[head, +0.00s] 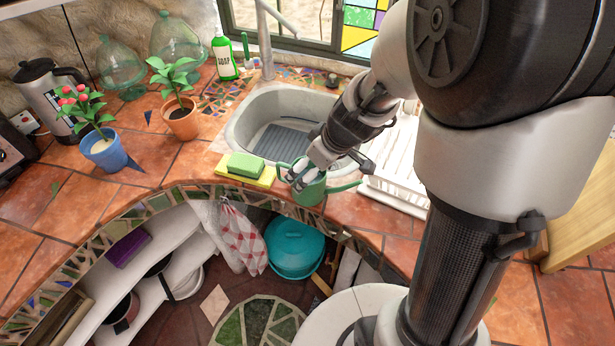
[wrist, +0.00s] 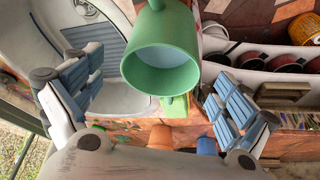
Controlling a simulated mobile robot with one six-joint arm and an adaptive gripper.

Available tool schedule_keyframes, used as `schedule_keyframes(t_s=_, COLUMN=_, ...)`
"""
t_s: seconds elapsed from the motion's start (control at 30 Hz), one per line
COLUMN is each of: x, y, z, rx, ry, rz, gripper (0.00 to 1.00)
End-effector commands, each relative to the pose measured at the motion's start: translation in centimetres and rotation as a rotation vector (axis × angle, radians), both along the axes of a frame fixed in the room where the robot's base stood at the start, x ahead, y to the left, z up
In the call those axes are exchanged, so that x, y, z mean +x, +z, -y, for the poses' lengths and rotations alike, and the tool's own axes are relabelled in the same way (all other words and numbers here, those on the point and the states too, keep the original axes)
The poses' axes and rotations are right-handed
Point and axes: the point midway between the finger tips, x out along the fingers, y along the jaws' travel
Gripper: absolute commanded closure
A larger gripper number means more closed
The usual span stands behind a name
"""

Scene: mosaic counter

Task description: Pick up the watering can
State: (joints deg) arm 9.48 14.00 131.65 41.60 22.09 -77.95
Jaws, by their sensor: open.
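The green watering can (head: 313,192) stands on the tiled counter at the sink's front edge. Its spout points right in the head view. My gripper (head: 302,175) is over and just in front of the can, hiding part of it. In the wrist view the can (wrist: 162,62) shows its round open rim, between the two spread fingers of my gripper (wrist: 155,80). Gaps show on both sides, so the fingers look apart from the can. The gripper is open and holds nothing.
A green sponge on a yellow cloth (head: 245,170) lies just left of the can. The sink (head: 262,112) is behind it and a white dish rack (head: 400,165) is to the right. Potted plants (head: 180,120) stand further left. A teal pot (head: 293,248) is below the counter.

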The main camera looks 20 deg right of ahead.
Motion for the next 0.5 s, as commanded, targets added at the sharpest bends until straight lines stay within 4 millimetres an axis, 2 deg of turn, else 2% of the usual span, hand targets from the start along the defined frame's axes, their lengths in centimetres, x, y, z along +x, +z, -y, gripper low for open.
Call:
schedule_keyframes(t_s=0.03, x=0.1, y=-1.3, z=-0.3, rx=0.001, ry=0.000, rz=-0.004, gripper=0.05)
schedule_keyframes(t_s=0.2, x=0.7, y=-2.9, z=-0.7, rx=0.001, ry=0.001, rz=-0.003, gripper=0.05)
schedule_keyframes(t_s=0.5, x=0.9, y=-3.0, z=-0.7, rx=-0.001, ry=0.000, rz=-0.001, gripper=0.06)
